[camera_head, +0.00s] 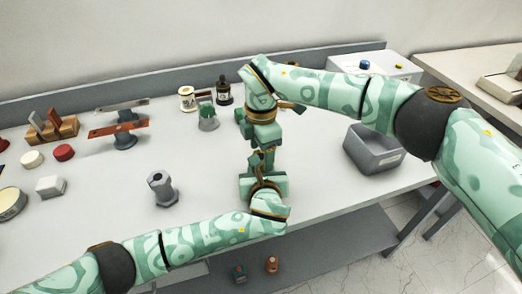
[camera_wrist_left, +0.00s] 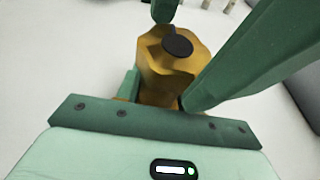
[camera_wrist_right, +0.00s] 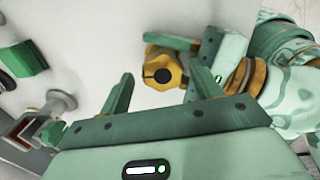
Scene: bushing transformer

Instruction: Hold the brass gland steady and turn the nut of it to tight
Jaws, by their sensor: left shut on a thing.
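The brass gland (camera_wrist_left: 155,80) shows large in the left wrist view, a faceted golden body with a dark round end. My left gripper (camera_head: 258,172) is shut on it and holds it near the table's front edge. The right wrist view also shows the gland (camera_wrist_right: 155,62), end on, with left gripper parts beside it. My right gripper (camera_wrist_right: 160,90) is open, its fingers spread with the gland beyond and between them; I cannot tell whether they touch it. In the head view, my right gripper (camera_head: 264,138) is above the left, and the grippers mostly hide the gland.
A grey bushing (camera_head: 161,188) stands on the table left of my grippers. A grey bin (camera_head: 374,148) is at the right. The table between has free room.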

